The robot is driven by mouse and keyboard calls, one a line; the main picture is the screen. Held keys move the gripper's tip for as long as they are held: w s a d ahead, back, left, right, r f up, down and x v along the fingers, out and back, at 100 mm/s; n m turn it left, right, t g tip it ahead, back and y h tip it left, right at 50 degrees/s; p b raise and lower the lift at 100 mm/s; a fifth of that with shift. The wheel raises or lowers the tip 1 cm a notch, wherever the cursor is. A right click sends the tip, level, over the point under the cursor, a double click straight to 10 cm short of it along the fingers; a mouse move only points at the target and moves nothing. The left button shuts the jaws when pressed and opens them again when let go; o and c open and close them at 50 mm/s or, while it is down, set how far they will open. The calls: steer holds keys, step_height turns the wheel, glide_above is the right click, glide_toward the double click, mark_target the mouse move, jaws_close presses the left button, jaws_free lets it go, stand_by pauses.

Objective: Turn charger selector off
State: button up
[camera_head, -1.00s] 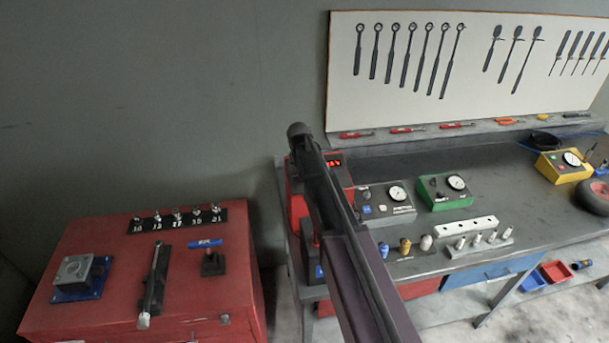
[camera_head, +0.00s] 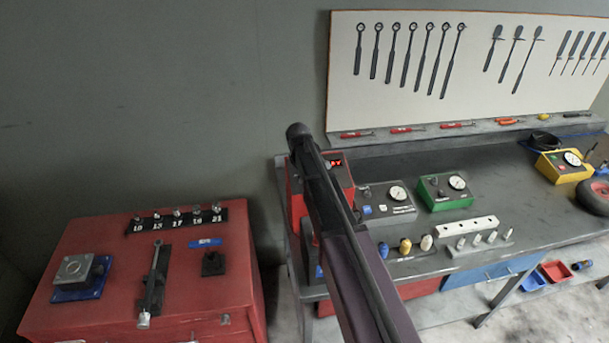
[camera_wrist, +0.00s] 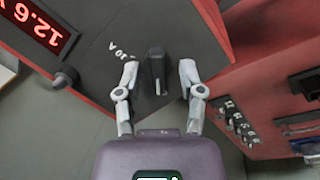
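The charger is a red box with a dark front panel (camera_wrist: 105,45) and a red lit display reading 12.6 V (camera_wrist: 40,22) in the wrist view. Its black selector knob (camera_wrist: 155,72) stands on the panel, beside small white lettering. My gripper (camera_wrist: 158,66) is open, with one grey finger on each side of the knob and a visible gap on both sides. In the head view the charger (camera_head: 340,168) stands at the bench's left end, mostly hidden behind my arm. The knob and gripper are hidden there.
A small dark post (camera_wrist: 64,78) sticks out near the display. A red cabinet (camera_head: 90,235) with sockets and tools stands left of the bench (camera_head: 480,215). A grey gauge box (camera_head: 385,205) and a green gauge box (camera_head: 445,192) stand right of the charger.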

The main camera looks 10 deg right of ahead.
steer(key=shift+w+d+m, duration=0.1)
steer(key=shift+m, duration=0.3)
